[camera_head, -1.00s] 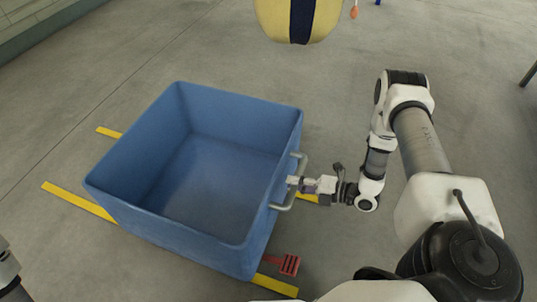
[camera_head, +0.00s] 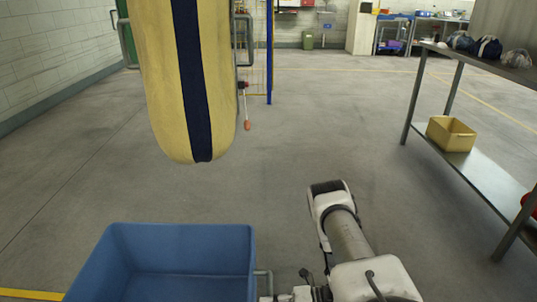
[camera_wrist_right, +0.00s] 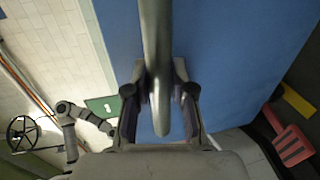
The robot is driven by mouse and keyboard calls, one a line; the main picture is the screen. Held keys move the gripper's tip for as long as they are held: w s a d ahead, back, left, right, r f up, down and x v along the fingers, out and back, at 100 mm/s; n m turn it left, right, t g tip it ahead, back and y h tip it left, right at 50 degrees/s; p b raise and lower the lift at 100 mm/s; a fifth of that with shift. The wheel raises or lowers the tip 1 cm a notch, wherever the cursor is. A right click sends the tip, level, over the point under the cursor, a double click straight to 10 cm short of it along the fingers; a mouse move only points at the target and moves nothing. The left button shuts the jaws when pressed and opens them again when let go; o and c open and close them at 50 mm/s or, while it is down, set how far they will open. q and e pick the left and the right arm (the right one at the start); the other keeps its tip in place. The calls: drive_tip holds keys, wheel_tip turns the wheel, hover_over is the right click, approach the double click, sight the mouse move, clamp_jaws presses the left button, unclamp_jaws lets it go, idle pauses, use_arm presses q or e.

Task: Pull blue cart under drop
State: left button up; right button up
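The blue cart (camera_head: 180,245) is at the bottom of the head view, cut off by the lower edge. Its metal side handle (camera_head: 265,274) faces my right arm. In the right wrist view the handle bar (camera_wrist_right: 155,55) runs between the fingers of my right gripper (camera_wrist_right: 160,78), which look closed on it; the blue cart wall (camera_wrist_right: 235,60) is behind. A yellow hanging bag with a navy stripe (camera_head: 165,90) hangs beyond the cart, its rounded bottom above the floor in the picture. My left gripper is not visible.
A metal shelf table (camera_head: 490,185) stands at the right, with a yellow bin (camera_head: 451,134) on its lower shelf. An orange pendant (camera_head: 247,125) hangs beside the bag. A red slatted part (camera_wrist_right: 290,140) and yellow floor marking (camera_wrist_right: 300,103) show by the cart. The middle floor is open.

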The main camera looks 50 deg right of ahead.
drive_tip(key=shift+o, duration=1.2)
drive_tip(key=v, duration=1.2)
drive_tip(key=shift+f, duration=0.1)
